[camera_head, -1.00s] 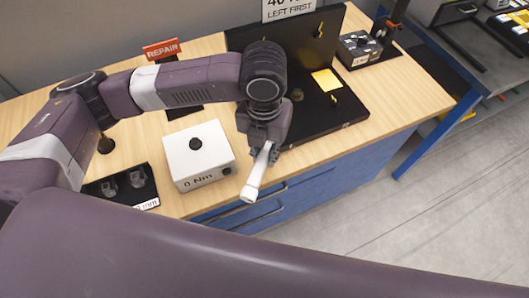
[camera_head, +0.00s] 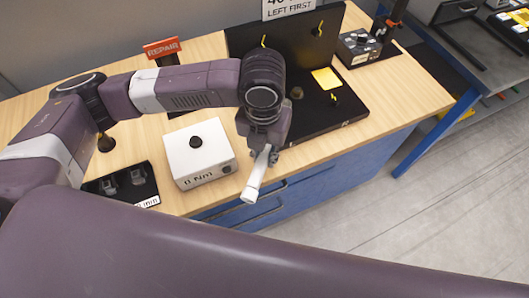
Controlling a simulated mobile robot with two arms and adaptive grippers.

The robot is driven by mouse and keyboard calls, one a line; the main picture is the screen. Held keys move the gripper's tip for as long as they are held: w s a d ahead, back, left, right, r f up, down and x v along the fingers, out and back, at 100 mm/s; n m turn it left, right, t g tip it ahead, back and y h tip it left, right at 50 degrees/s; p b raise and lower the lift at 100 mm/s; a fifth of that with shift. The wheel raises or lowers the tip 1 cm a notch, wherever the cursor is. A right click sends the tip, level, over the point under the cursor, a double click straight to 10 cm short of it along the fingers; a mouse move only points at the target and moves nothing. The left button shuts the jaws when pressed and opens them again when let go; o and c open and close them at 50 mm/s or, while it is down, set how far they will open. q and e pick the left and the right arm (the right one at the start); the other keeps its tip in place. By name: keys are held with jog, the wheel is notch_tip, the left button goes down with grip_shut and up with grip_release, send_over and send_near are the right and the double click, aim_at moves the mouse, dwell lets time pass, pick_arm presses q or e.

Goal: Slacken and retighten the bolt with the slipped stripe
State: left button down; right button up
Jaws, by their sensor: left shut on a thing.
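My left gripper (camera_head: 262,143) points down over the front of the bench and is shut on a white-handled tool (camera_head: 256,177). The tool's pale handle slants down and toward the front edge of the bench. A black fixture (camera_head: 318,110), with a base and an upright back panel (camera_head: 285,45), stands behind and to the right of the gripper. Small yellow marks (camera_head: 319,29) show on its panel and base. A round knob-like part (camera_head: 297,93) sits on the base beside my wrist. I cannot tell which stripe is slipped. My right gripper is not in view.
A white box marked "0 Nm" (camera_head: 195,164) stands left of the tool. A black holder (camera_head: 125,185) with grey pieces lies farther left. A red REPAIR sign (camera_head: 161,48) stands behind my arm. A dark device (camera_head: 359,47) sits at the back right. The bench's right front is clear.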

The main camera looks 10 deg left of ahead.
pick_arm(q)
jog(key=shift+w+f, duration=0.1)
jog(key=shift+f, duration=0.5)
dwell(0.7)
jog(key=shift+f, duration=0.8)
dwell(1.4)
jog(key=shift+d+n, duration=0.3)
jog(key=shift+d, duration=0.15)
dwell(0.3)
jog(key=shift+a+p, duration=0.45)
jog(key=shift+p, duration=0.05)
jog(key=shift+r, duration=0.15)
